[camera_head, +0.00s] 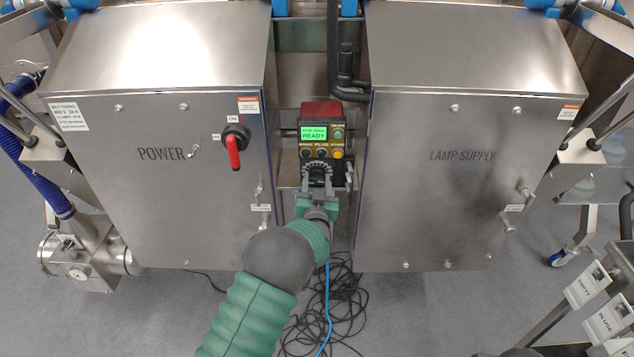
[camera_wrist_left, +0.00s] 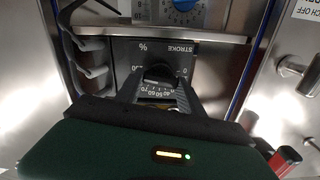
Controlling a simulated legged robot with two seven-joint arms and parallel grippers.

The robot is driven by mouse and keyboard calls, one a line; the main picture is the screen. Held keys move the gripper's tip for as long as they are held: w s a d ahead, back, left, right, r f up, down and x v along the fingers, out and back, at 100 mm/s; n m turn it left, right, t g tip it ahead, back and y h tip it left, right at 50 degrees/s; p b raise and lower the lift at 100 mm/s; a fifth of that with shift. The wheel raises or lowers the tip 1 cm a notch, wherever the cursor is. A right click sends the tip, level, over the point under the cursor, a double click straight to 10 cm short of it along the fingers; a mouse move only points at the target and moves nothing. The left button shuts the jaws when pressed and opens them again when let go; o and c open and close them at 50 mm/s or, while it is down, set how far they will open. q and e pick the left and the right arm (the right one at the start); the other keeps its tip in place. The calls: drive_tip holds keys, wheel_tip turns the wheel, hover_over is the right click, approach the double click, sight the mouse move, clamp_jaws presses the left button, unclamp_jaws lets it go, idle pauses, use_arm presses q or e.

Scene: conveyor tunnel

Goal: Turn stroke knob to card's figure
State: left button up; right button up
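The stroke knob (camera_wrist_left: 160,73) is black, on a dark plate (camera_wrist_left: 205,60) marked STROKE % with a white scale, upside down in the left wrist view. In the head view its dial (camera_head: 317,170) sits below the small button panel. My left gripper (camera_head: 318,189) reaches up to it from below. Its two dark fingers (camera_wrist_left: 161,88) stand apart on either side of the knob, very close to it; I cannot make out firm contact. The knob's exact setting is hard to read. No card with a readable figure shows. My right gripper is not in view.
The button panel (camera_head: 320,134) has a green READY display. Steel cabinets marked POWER (camera_head: 160,190) and LAMP SUPPLY (camera_head: 450,190) flank the narrow gap. A red-handled switch (camera_head: 234,147) is on the left cabinet. Black cables (camera_head: 338,310) lie on the floor. Labelled tags (camera_head: 585,287) stand lower right.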

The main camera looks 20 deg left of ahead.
use_arm(q)
drive_tip(key=c, duration=0.7)
drive_tip(key=shift+f+n+b, duration=0.15)
drive_tip(key=shift+n+b, duration=0.55)
drive_tip(key=shift+n, duration=1.3)
drive_tip(key=o, duration=1.3)
drive_tip(key=shift+o, duration=0.2)
drive_tip(key=shift+s, duration=0.15)
drive_tip(key=p+v, duration=0.2)
drive_tip(key=v, duration=1.4)
drive_tip(key=shift+s+p, duration=0.25)
drive_tip(key=shift+p, duration=0.05)
